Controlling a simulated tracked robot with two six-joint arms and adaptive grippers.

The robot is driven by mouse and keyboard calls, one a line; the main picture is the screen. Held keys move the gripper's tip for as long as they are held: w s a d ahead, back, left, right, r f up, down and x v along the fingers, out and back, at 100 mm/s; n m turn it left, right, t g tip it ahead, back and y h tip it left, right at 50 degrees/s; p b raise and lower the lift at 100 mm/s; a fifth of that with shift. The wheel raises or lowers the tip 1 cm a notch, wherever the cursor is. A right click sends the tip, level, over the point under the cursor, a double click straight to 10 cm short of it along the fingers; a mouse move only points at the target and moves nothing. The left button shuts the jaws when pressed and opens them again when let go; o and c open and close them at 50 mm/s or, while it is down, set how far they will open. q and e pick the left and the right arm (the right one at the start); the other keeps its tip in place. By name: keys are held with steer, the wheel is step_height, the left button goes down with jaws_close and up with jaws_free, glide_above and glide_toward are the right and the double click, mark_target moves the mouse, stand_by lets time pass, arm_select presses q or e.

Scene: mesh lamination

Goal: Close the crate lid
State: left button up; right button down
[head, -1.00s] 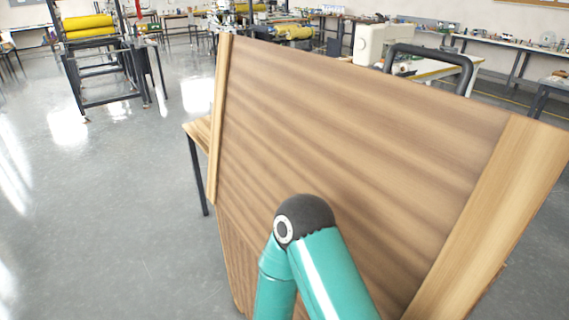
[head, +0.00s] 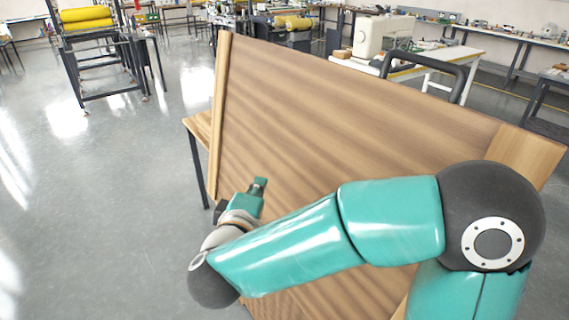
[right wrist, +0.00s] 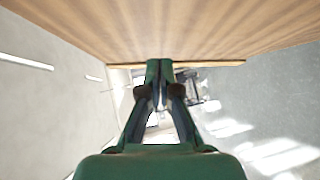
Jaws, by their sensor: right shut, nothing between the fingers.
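The crate lid (head: 330,120) is a large brown wooden panel with paler battens at its sides. It stands raised and tilted in the middle of the head view. A dark handle-shaped bar (head: 440,62) shows behind its top edge. My right gripper (head: 260,184) is low in front of the lid's left part, shut and empty. In the right wrist view the closed fingers (right wrist: 159,66) point toward the lid's edge, with the wood surface (right wrist: 160,30) close above. I cannot tell whether they touch it. My right arm hides the lower lid and most of the crate. My left gripper is not in view.
A wooden table (head: 196,128) with dark legs stands behind the lid's left edge. A dark rack with yellow rolls (head: 88,20) is at far left. A white sewing machine (head: 382,38) stands on a table behind. The grey floor at left is clear.

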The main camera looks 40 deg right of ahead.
glide_toward(285, 158)
steer(key=w, duration=0.4)
steer(key=d, duration=0.2)
steer(key=d+f, duration=0.1)
steer(key=d, duration=0.1)
steer(key=shift+s+d+f, duration=0.1)
steer(key=shift+d, duration=0.3)
